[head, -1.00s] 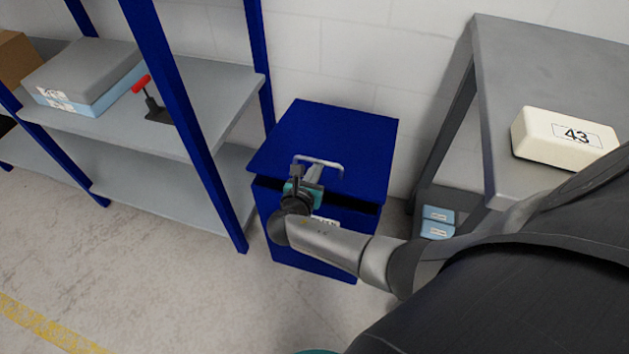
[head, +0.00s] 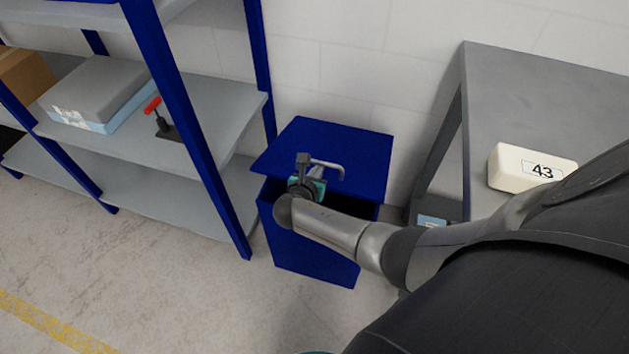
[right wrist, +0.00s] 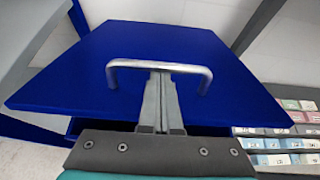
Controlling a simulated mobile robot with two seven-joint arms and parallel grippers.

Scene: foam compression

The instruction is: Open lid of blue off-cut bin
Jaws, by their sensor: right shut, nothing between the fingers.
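The blue off-cut bin (head: 312,248) stands on the floor beside the shelving. Its blue lid (head: 350,142) is tilted up at the front, with a dark gap between lid and bin body. A pale metal bar handle (head: 341,169) is on the lid; it spans the right wrist view (right wrist: 125,64). My right gripper (head: 320,172) is at the lid's front by the handle. In the right wrist view its fingers (right wrist: 160,82) are together and empty, tips at or just under the bar; contact is unclear. My left gripper is out of view.
Blue-posted grey shelving (head: 218,105) stands left, with a grey-and-blue foam block (head: 98,92) and a red-handled clamp (head: 163,120). A grey table (head: 480,95) at right holds a white block marked 43 (head: 510,165). A wall is close behind the bin.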

